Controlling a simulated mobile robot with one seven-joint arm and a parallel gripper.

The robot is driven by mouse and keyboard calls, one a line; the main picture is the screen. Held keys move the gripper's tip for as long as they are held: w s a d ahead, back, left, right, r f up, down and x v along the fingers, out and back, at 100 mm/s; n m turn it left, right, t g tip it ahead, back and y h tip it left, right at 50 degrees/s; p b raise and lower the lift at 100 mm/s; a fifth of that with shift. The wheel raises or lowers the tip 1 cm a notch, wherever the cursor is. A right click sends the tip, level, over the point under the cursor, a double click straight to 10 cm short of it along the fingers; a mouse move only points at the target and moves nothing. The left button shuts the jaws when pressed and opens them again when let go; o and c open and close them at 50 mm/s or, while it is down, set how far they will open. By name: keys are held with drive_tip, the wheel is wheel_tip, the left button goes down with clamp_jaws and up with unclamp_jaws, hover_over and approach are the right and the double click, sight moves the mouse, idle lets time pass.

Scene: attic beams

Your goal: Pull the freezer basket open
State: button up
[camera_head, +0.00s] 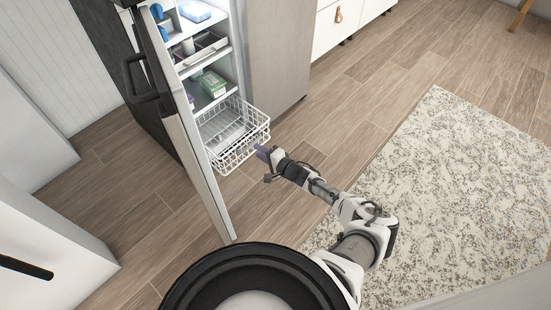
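The freezer basket (236,133) is a white wire basket at the bottom of the open compartment. It sticks out past the shelves above it, toward my arm. My gripper (264,164) is just off the basket's front right corner, with its purplish fingertips pointing toward the wire. I cannot tell whether the fingertips touch the wire, and the gap between them is too small to make out. The freezer door (185,125) stands open on the left, with a dark handle on its outer side.
Shelves above the basket hold a green box (212,83), a grey bin (200,46) and a blue-and-white item (195,11). A grey cabinet side (280,55) stands right of the compartment. Wood floor is clear beyond my arm, and a patterned rug (450,180) lies to the right.

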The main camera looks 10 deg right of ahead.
drive_tip(key=p+v, duration=0.1)
drive_tip(key=v, duration=0.8)
drive_tip(key=shift+p, duration=0.4)
drive_tip(key=shift+a, duration=0.1)
